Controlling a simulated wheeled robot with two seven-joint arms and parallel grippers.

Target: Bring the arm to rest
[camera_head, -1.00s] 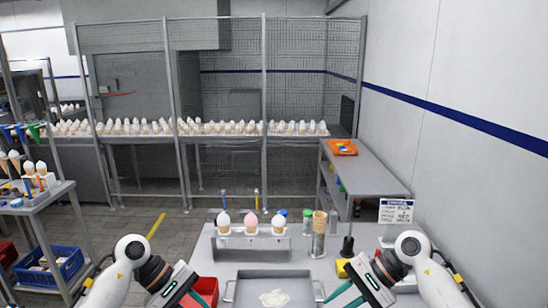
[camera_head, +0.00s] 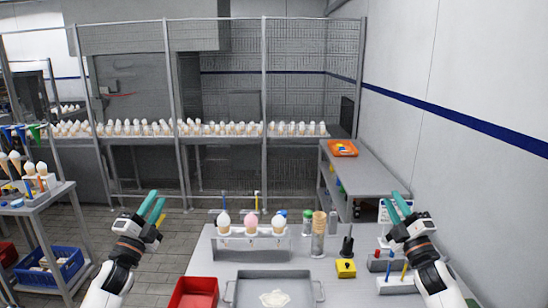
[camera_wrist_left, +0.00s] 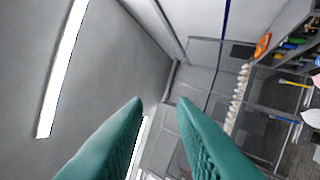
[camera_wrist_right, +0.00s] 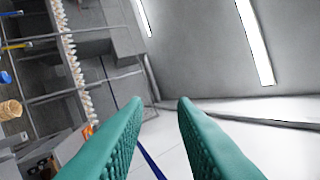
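My left gripper (camera_head: 153,207) is raised at the left of the table, its green fingers pointing up and away. In the left wrist view the two fingers (camera_wrist_left: 160,105) stand apart with nothing between them. My right gripper (camera_head: 398,207) is raised at the right side of the table, fingers also pointing up. In the right wrist view its fingers (camera_wrist_right: 160,105) are apart and empty. Both arms are bent upward and hold nothing.
On the table stand a rack with several filled cones (camera_head: 251,227), a stack of empty cones (camera_head: 319,222), a grey tray (camera_head: 232,290) with a white smear, a red bin (camera_head: 194,293) and a yellow block (camera_head: 346,268). A wire fence stands behind.

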